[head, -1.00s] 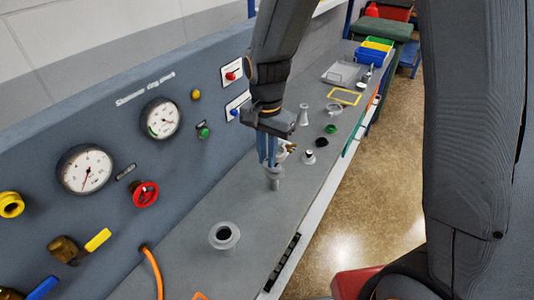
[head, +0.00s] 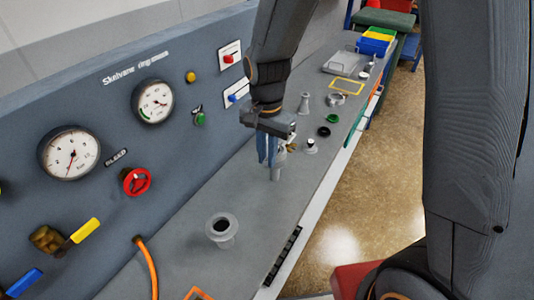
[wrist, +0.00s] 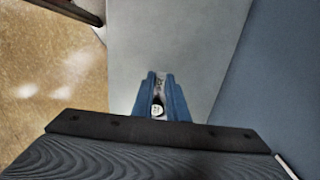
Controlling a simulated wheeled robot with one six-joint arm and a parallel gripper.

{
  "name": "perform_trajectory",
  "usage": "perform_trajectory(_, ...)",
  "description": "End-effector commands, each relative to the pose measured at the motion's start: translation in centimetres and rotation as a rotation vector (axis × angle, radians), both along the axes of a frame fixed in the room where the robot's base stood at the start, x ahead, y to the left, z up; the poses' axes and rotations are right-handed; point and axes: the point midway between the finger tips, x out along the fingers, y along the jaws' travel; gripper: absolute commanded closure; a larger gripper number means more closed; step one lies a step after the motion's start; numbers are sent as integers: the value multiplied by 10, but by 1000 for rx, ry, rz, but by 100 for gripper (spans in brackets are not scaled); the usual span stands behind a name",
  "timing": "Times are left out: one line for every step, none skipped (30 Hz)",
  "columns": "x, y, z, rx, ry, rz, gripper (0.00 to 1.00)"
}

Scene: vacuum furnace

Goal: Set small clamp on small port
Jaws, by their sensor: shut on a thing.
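My gripper (head: 267,160) points down over the bench, its blue fingers shut on the small clamp. The clamp (head: 292,147) is mostly hidden; a brass-coloured part sticks out to the right of the fingers. The small port (head: 277,174), a short grey upright tube, stands directly below the fingertips and is partly covered by them. I cannot tell whether the clamp touches the port or is around it. In the wrist view, the blue fingers (wrist: 160,100) show a small pale, dark-centred thing between them that I cannot identify.
A larger flanged port (head: 222,230) stands nearer on the bench. The gauge panel (head: 110,125) runs along the left. A small black-topped fitting (head: 311,146), a black ring (head: 324,131), a green ring (head: 332,118) and a grey cone (head: 304,103) stand beyond the gripper.

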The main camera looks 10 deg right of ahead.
Motion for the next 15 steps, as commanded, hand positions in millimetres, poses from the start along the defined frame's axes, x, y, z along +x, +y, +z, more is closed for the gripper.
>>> perform_trajectory(0, 0, -4, 0, 0, 0, 100)
perform_trajectory(0, 0, -5, 0, 0, 0, 100)
perform_trajectory(0, 0, -7, 0, 0, 0, 100)
perform_trajectory(0, 0, -8, 0, 0, 0, 100)
perform_trajectory(0, 0, -9, 0, 0, 0, 100)
perform_trajectory(0, 0, -11, 0, 0, 0, 100)
perform_trajectory(0, 0, -12, -1, 1, 0, 100)
perform_trajectory(0, 0, -13, -1, 1, 0, 100)
perform_trajectory(0, 0, -14, -1, 1, 0, 100)
perform_trajectory(0, 0, -15, 0, 1, 0, 100)
perform_trajectory(0, 0, -15, 0, 1, 0, 100)
perform_trajectory(0, 0, -16, 0, 1, 0, 100)
perform_trajectory(0, 0, -17, 0, 1, 0, 100)
perform_trajectory(0, 0, -18, 0, 1, 0, 100)
perform_trajectory(0, 0, -18, 0, 1, 0, 100)
